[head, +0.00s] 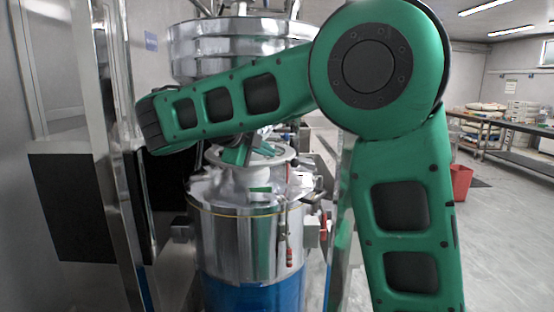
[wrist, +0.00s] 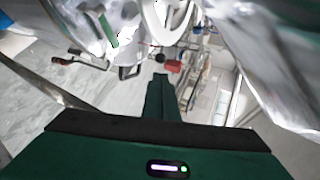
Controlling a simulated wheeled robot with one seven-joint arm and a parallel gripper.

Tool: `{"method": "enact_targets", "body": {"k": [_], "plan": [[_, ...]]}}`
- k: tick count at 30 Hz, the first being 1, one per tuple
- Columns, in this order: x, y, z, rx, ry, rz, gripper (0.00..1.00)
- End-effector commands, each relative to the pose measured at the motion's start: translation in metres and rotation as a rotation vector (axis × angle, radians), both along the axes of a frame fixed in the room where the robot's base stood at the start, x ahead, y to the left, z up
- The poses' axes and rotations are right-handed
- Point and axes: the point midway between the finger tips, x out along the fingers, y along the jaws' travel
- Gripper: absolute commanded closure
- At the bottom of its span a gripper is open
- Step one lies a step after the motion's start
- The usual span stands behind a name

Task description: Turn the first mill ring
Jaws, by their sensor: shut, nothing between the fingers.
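The metal mill (head: 245,235) stands upright in the middle of the head view, with a blue lower part. A pale round ring or flange (head: 275,158) sits around its neck, partly behind my arm. I cannot tell for sure that this is the first mill ring. In the wrist view a white curved ring (wrist: 172,14) shows at the top edge, beyond my fingertips. My gripper (wrist: 160,82) is shut and empty, its green fingers together below that ring with a visible gap. In the head view my arm hides most of the gripper's surroundings.
A wide steel hopper (head: 240,40) is above the mill. Red-tipped handles (head: 289,255) stick out at the mill's side. A dark panel (head: 65,205) and steel posts stand close on the left. A red bin (head: 461,182) and a long table (head: 510,125) are at the right.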

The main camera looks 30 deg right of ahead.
Motion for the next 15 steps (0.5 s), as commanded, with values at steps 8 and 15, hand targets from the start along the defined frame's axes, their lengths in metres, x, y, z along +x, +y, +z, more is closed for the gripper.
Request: {"method": "enact_targets", "body": {"k": [8, 15], "plan": [[0.02, -0.036, -0.021, -0.001, 0.004, -0.003, 1.0], [0.041, -0.07, -0.041, 0.0, 0.004, -0.004, 1.0]]}}
